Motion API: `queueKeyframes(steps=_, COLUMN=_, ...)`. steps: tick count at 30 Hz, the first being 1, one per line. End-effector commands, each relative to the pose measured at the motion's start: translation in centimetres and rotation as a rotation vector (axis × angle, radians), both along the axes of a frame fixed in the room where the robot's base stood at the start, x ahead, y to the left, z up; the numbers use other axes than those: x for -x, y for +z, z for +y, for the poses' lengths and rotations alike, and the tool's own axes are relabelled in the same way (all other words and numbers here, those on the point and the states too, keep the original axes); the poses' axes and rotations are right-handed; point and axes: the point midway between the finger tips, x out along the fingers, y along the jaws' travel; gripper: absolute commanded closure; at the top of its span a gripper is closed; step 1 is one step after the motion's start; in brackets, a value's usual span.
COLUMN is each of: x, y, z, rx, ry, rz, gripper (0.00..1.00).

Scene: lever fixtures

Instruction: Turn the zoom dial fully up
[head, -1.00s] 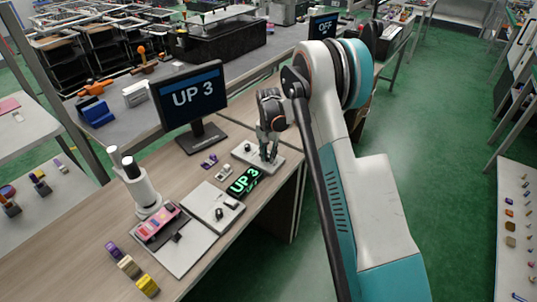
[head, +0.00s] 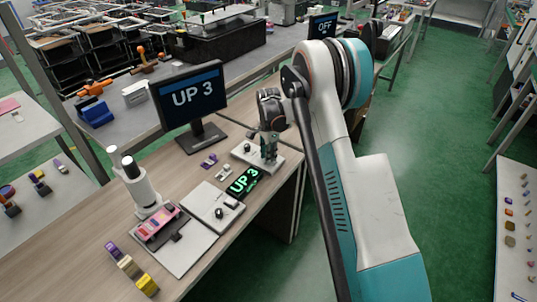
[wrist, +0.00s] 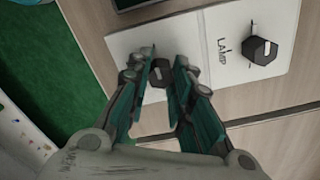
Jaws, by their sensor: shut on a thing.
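A white plate (head: 241,153) at the far end of the bench carries two dark dials. My gripper (head: 269,160) points down over the plate's right part. In the wrist view, its fingers (wrist: 158,78) are shut on the dark dial (wrist: 161,65) at the plate's left, one on each side. The fingers cover part of this dial, and its label cannot be read. The other dial (wrist: 261,51), marked LAMP, stands free to the right. A monitor (head: 190,97) and a small green-lit display (head: 244,181) both read UP 3.
A second plate (head: 200,199) with dark controls lies nearer on the bench. A white microscope-like stand (head: 145,190) and a plate with a pink block strip (head: 159,222) are at the left. Small purple, beige and yellow blocks (head: 130,267) lie in front. Green floor is open at right.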

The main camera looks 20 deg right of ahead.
Motion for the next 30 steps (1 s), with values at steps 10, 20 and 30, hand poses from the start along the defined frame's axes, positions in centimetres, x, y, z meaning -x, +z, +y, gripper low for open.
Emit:
queueKeyframes(steps=10, x=-0.05, y=0.03, z=0.00, rx=0.000, ry=-0.046, rz=-0.001, gripper=1.00)
queueKeyframes(steps=20, x=-0.05, y=0.03, z=0.01, rx=0.000, ry=-0.045, rz=-0.001, gripper=0.71)
queueKeyframes(steps=30, x=-0.01, y=0.02, z=0.00, rx=0.000, ry=-0.045, rz=0.000, gripper=0.60)
